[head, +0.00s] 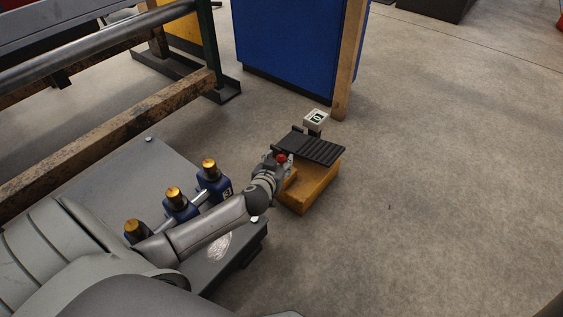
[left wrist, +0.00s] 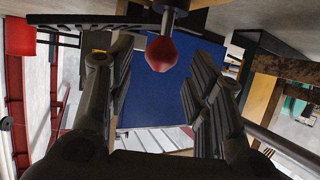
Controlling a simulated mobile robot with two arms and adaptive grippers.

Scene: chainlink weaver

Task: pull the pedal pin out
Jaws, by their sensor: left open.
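The pedal is a black ridged plate (head: 316,148) on an orange-yellow base (head: 312,190) on the floor. The pedal pin shows as a red ball knob (head: 282,158) at the pedal's left side. In the left wrist view the red knob (left wrist: 162,54) sits on a short grey shaft near the top centre. My left gripper (head: 278,163) is at the knob, open. In its wrist view the two fingers (left wrist: 160,80) stand apart, one on each side below the knob, with nothing held. Where the pin enters the pedal is hidden. My right gripper is not in view.
A small white sign (head: 316,118) stands behind the pedal. A grey plate (head: 150,165) with several blue blocks with gold caps (head: 182,205) lies under my left arm. A blue cabinet (head: 290,45) and wooden post (head: 349,60) stand behind. Floor at right is clear.

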